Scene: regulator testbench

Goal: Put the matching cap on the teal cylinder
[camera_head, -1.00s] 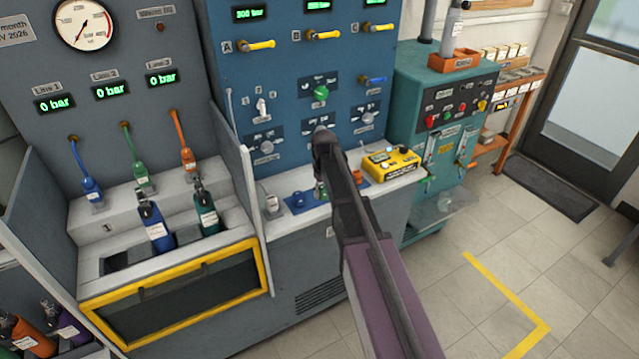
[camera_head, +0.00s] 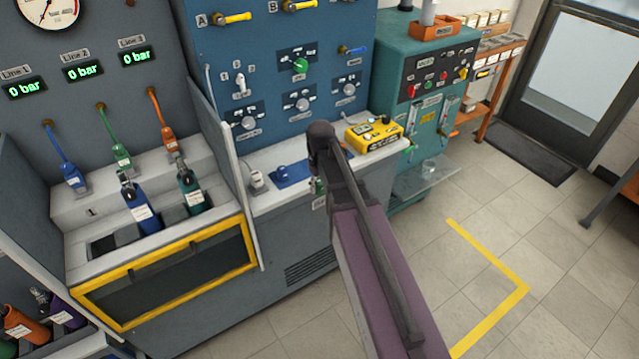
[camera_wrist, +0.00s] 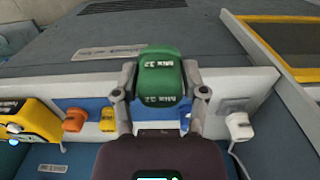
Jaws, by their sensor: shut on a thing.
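My gripper (camera_wrist: 160,88) is shut on a green cap (camera_wrist: 161,75) with white lettering that looks like "Mix 32". In the head view my arm covers most of the gripper, and only a little green shows below it, by the counter's front edge. The teal cylinder (camera_head: 191,192) has a white label and a bare-looking metal valve top. It stands, tilted, in the trough of the left grey bench, right of the blue cylinder (camera_head: 138,205). A blue cap (camera_head: 282,172) sits on the blue mat (camera_head: 295,177). An orange cap (camera_wrist: 73,120) shows in the wrist view.
A grey side panel (camera_head: 229,170) stands between the counter and the trough. Coloured hose connectors hang behind the cylinders, with the green one (camera_head: 122,160) nearby. A yellow device (camera_head: 373,134) sits on the counter's right. The floor in front is open.

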